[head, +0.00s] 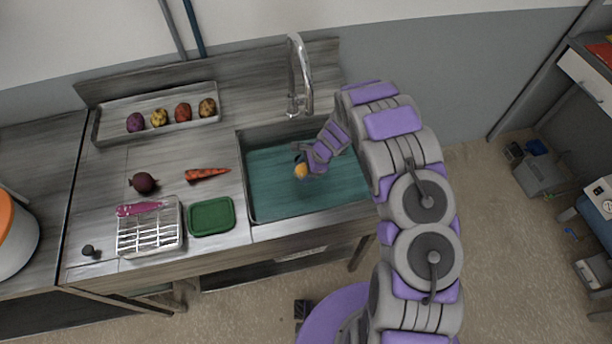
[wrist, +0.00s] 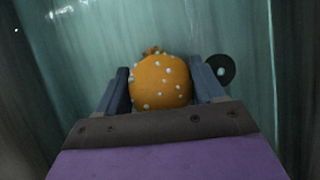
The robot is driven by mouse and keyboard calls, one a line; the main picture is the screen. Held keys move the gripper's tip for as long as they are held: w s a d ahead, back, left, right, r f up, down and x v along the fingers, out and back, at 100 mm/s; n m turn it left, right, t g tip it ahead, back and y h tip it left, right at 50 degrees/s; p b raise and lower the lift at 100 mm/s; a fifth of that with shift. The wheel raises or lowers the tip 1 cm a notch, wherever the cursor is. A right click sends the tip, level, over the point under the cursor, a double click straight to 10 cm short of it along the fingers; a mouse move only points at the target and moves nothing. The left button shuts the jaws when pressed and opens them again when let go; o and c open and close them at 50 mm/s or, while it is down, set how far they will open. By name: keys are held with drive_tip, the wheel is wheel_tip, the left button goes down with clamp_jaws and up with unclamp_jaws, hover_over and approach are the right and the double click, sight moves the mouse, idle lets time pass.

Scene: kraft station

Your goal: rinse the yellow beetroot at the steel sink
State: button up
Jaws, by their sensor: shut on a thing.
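The yellow beetroot (wrist: 160,82) is round and orange-yellow, with pale droplets or specks over its surface. In the wrist view it sits between the two dark fingers of my gripper (wrist: 163,88), which is shut on it. In the head view the beetroot (head: 301,170) shows at the tip of my gripper (head: 303,163), over the basin of the steel sink (head: 262,205). The basin looks teal inside. The curved tap (head: 304,75) stands at the sink's back edge, behind my gripper. Whether water is running I cannot tell.
A tray (head: 103,128) with several vegetables is at the counter's back left. A dark beetroot (head: 143,183), a carrot (head: 207,174), a wire rack (head: 150,238) with a pink-handled tool (head: 138,208), and a green container (head: 211,217) lie left of the sink. A dark round drain (wrist: 221,69) shows in the basin.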

sight(304, 167)
wheel_tip(304, 167, up, 15)
drive_tip(key=p, duration=0.7)
drive_tip(key=shift+r+p, duration=0.15)
drive_tip(key=shift+p, duration=0.15)
idle(0.6)
idle(2.0)
